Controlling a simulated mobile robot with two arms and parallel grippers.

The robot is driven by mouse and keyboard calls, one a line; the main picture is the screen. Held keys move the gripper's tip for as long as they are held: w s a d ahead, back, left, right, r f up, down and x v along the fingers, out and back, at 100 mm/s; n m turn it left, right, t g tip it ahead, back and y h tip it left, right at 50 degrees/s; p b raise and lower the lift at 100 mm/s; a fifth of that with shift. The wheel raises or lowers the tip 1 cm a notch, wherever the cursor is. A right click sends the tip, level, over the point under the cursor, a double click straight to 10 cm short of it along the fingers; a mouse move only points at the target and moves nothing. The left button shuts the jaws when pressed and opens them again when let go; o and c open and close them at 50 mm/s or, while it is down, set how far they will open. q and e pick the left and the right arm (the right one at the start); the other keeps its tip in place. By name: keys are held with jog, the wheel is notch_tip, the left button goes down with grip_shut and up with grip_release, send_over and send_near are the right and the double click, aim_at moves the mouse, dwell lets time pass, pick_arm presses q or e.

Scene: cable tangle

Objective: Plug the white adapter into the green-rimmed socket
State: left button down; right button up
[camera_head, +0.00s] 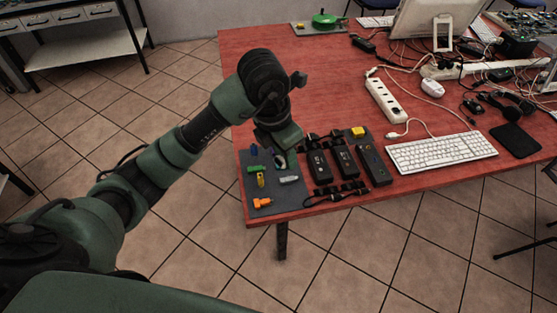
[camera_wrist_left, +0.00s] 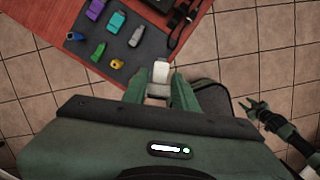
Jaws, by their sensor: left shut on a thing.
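My left gripper (camera_head: 281,153) is over the dark mat on the red table. In the left wrist view it (camera_wrist_left: 159,90) is shut on the white adapter (camera_wrist_left: 160,72), which sticks out between the fingertips. In the head view the gripper largely hides the adapter. Three black socket strips (camera_head: 345,162) lie right of the mat. A green rim on any socket is too small to make out. My right gripper (camera_wrist_left: 254,107) shows at the right of the left wrist view, open and empty over the floor.
The mat (camera_head: 236,205) holds several coloured adapters, among them an orange one (camera_head: 262,203) and a grey one (camera_head: 289,179). A yellow block (camera_head: 358,132) lies behind the strips. A white keyboard (camera_head: 440,153), a white power strip (camera_head: 385,100) and tangled cables lie farther right.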

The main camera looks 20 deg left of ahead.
pick_arm(q)
jog(key=w+d+f+n+g+h, duration=0.1)
jog(key=w+d+f+n+g, duration=0.1)
jog(key=w+d+n, duration=0.4)
jog(key=w+d+f+n+g, duration=0.2)
jog(key=w+f+n, duration=0.1)
jog(key=w+n, duration=0.55)
jog(key=w+d+f+n+t+h+b, duration=0.1)
jog(key=w+d+f+n+t+h, duration=0.15)
jog(key=d+n, duration=0.55)
jog(key=w+d+f+n+t+h+b, duration=0.1)
jog(key=w+d+f+n+t+h, duration=0.2)
jog(key=d+n, duration=0.45)
jog(key=shift+n+t+y, duration=0.45)
jog(key=shift+n+t, duration=0.05)
jog(key=shift+t, duration=0.15)
jog(key=shift+w+a+f+b, duration=0.1)
jog(key=shift+w+f+b, duration=0.1)
jog(key=shift+f+b, duration=0.7)
jog(key=shift+w+a+f+b, duration=0.1)
jog(key=shift+w+f+b, duration=0.1)
jog(key=shift+f+b, duration=0.75)
jog(key=shift+w+f+b, duration=0.2)
jog(key=shift+f+b, duration=0.55)
jog(key=shift+b, duration=0.3)
jog(key=shift+r, duration=0.15)
jog(key=shift+p, duration=0.6)
jog(key=shift+p, duration=0.45)
